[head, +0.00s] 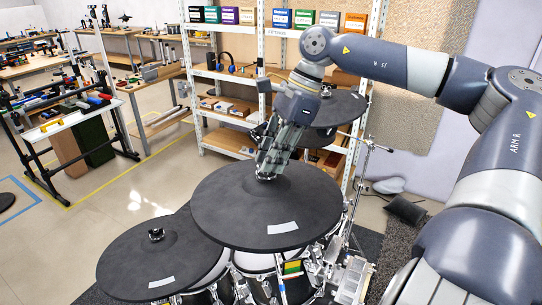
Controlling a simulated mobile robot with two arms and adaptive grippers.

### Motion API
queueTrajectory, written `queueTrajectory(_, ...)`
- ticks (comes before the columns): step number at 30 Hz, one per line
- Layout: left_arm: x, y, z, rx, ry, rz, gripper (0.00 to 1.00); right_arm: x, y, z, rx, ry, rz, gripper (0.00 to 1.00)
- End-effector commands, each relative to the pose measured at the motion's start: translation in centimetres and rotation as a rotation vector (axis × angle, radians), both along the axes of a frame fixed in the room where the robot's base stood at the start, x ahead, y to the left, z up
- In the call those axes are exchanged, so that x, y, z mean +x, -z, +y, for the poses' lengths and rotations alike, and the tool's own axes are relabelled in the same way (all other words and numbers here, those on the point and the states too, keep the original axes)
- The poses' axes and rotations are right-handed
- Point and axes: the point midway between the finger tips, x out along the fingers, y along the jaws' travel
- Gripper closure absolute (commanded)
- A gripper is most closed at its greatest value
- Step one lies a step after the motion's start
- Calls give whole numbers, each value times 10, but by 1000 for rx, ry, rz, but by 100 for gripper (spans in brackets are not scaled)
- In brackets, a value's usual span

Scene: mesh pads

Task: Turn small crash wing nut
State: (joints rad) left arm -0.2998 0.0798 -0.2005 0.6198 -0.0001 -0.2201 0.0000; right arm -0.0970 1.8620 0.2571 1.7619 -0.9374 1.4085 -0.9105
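A black cymbal pad (225,215) with a white label lies level in the middle of the head view. My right gripper (265,172) points down at its centre from above, with the fingertips right at the top of the cymbal's post. The fingers cover the wing nut there, so I cannot tell whether they are shut on it. A second black cymbal (130,265) sits lower at the left, with a dark wing nut (156,235) standing clear on its centre. Which cymbal is the small crash is not marked. My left gripper is not in view.
Another dark cymbal (343,107) stands behind my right gripper. Drums and chrome stands crowd the space below the pads. A white shelf rack (192,75) with boxes stands at the back. Workbenches are at the left, with open floor (130,205) before them.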

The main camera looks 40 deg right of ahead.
Motion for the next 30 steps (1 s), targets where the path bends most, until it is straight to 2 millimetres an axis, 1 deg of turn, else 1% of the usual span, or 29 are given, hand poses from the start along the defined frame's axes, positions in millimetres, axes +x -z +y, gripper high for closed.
queueTrajectory(9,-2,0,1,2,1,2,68,-1,1,-1,-2,0,6,72)
queueTrajectory(13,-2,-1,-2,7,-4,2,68,-2,-7,-4,-2,0,4,72)
queueTrajectory(17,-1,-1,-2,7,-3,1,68,-5,-28,-11,-5,1,2,72)
queueTrajectory(24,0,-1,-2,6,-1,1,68,-13,-76,-28,-5,3,3,72)
queueTrajectory(27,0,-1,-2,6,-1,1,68,-15,-92,-33,-4,2,3,72)
queueTrajectory(30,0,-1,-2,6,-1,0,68,-17,-103,-37,-4,1,5,72)
